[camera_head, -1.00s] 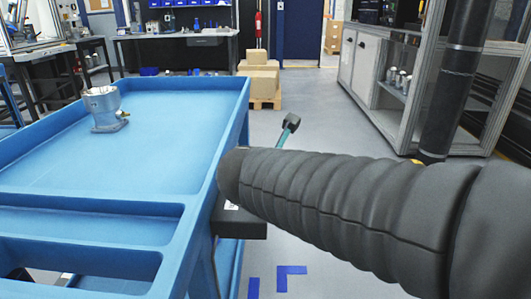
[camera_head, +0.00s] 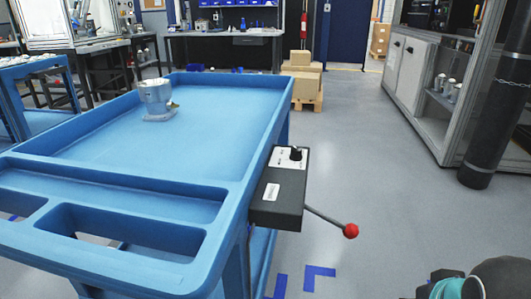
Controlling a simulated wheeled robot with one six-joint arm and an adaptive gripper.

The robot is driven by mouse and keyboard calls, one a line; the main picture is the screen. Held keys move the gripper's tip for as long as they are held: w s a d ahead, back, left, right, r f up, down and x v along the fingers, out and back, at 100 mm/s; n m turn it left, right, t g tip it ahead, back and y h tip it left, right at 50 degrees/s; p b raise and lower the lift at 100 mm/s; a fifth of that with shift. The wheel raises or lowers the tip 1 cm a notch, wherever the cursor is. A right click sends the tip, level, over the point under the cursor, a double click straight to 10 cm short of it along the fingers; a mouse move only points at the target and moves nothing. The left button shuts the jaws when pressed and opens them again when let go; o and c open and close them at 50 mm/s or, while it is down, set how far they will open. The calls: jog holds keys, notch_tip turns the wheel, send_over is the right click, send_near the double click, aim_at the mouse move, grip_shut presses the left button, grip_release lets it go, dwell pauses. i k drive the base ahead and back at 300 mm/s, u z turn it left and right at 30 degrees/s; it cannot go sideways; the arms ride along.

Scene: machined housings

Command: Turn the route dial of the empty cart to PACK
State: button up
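A blue cart (camera_head: 100,238) fills the left and middle of the head view. It is not empty: one grey metal housing (camera_head: 156,98) stands upright on its tray. A black control box (camera_head: 277,205) is fixed to the cart's right side. On its top is a white plate with a black dial knob (camera_head: 297,153). The plate's lettering and the knob's setting are too small to read. A thin lever with a red ball (camera_head: 351,231) sticks out from the box to the right. Part of my arm shows in the bottom right corner, apart from the box; my gripper's fingers are not visible.
Another blue cart (camera_head: 38,68) with several parts on it stands at the far left. Cardboard boxes (camera_head: 301,83) sit on a pallet behind the cart. A cabinet and a dark post (camera_head: 490,130) stand at the right. The floor right of the cart is clear.

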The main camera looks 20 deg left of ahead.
aim_at(296, 152)
jog(key=u, duration=0.75)
jog(key=i, duration=0.35)
jog(key=z, duration=0.05)
